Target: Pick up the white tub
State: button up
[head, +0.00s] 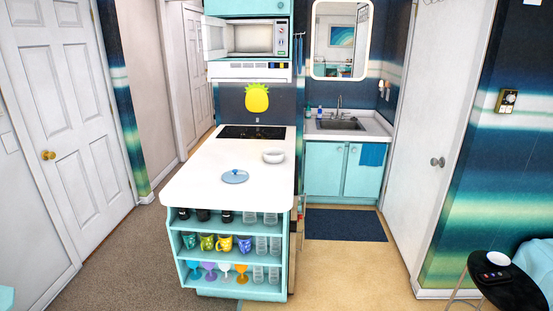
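A small white round vessel (274,156), which looks like the white tub, sits upright on the white counter top (190,185) of the kitchen island, near its right edge. A second white round item (497,258) lies on the black side table at the lower right; it is too small to tell whether it is a tub or a dish. My gripper is not in view.
A blue lid-like disc with a knob (235,177) lies on the counter in front of the vessel. A black cooktop (252,132) is behind. Shelves below hold cups and glasses. The microwave (250,38) door is open. Floor is clear around the island. A black side table (515,293) stands lower right.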

aim_at(271, 154)
jog(key=i+l, duration=0.1)
jog(key=i, duration=0.45)
jog(key=i+l, duration=0.15)
jog(key=i, duration=0.35)
jog(key=i+l, duration=0.1)
jog(key=i, duration=0.45)
jog(key=i+l+u, duration=0.1)
jog(key=i, duration=0.45)
jog(key=i+l, duration=0.15)
jog(key=i, duration=0.35)
jog(key=i+l, duration=0.15)
jog(key=i, duration=0.4)
